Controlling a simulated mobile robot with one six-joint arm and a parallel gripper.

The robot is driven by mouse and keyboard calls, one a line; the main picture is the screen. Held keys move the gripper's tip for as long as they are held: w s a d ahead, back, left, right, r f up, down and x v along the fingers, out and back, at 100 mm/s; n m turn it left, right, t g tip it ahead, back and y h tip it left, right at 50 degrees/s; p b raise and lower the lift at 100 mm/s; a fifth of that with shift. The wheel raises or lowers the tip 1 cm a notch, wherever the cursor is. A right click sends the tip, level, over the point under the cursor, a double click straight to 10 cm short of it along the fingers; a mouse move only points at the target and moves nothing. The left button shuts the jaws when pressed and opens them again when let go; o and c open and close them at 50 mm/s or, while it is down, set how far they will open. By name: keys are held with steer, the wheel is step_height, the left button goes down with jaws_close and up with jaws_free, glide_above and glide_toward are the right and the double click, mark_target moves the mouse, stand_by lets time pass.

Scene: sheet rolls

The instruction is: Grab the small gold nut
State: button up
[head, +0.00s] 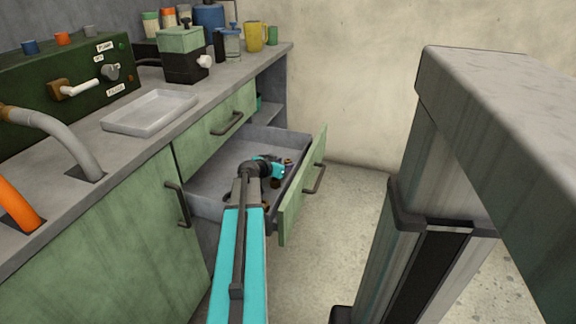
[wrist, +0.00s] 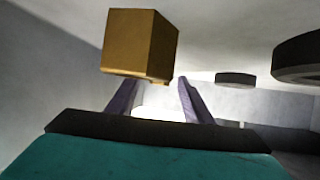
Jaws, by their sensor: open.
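A gold, flat-sided block that looks like the nut (wrist: 138,42) is large in the wrist view, just beyond and slightly left of my fingertips. My gripper (wrist: 159,82) is open. Its two purple-grey fingers stand apart with a bright gap between them, and I see no grip on the nut. In the head view my gripper (head: 276,168) is inside the open drawer (head: 212,185), near its right side. Small brownish pieces (head: 288,162) lie close to it there, too small to tell which is the nut.
In the wrist view a dark round piece (wrist: 235,78) and a larger dark ring (wrist: 298,58) are at the right. The drawer's green front (head: 303,190) stands close to the arm. A grey tray (head: 150,111) is on the counter. A grey table (head: 500,90) is at right.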

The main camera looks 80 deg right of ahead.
steer(key=shift+x, duration=0.8)
jaws_close()
